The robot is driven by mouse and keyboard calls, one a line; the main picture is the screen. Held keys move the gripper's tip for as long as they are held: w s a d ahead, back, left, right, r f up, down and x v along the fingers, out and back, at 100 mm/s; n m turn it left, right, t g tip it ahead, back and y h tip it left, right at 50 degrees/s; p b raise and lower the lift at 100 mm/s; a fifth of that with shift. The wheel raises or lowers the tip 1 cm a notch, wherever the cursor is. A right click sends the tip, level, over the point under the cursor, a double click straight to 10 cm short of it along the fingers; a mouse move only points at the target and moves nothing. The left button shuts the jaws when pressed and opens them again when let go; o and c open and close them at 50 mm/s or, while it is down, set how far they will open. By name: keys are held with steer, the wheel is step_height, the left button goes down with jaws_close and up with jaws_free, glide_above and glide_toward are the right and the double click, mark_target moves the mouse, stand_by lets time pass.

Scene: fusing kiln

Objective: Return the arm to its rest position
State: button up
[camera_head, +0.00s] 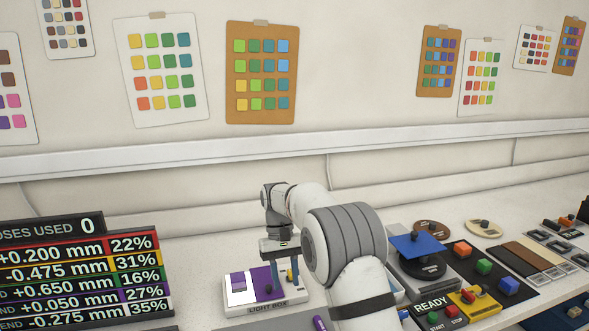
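My arm reaches up from the bottom middle and bends over to the left. My gripper (284,277) points down just above the right part of the white light box (264,309). Its two fingers are apart and I see nothing held between them. A purple sheet with a dark knob (258,281) lies on the light box, left of the fingers. A small purple piece (238,285) lies on the lit white area at its left. Whether the fingers touch the box is too small to tell.
A sign with percentages (85,270) stands at the left. Right of my arm are a blue plate on a dark round stand (416,247), a black mat with coloured blocks (510,302), and a READY panel (434,308). Sample boards hang on the wall behind.

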steer(key=s+d+r+m+t+y, duration=0.15)
steer(key=s+d+r+t, duration=0.25)
steer(key=s+d+r, duration=0.75)
steer(key=s+d+f+m+t, duration=0.1)
steer(key=s+d+f, duration=0.1)
steer(key=s, duration=0.7)
steer(key=s+d+f+m+t, duration=0.1)
steer(key=s+d, duration=0.3)
steer(key=s, duration=0.5)
steer(key=shift+s+f+t, duration=0.25)
steer(key=shift+f+t, duration=0.45)
steer(key=shift+f, duration=0.05)
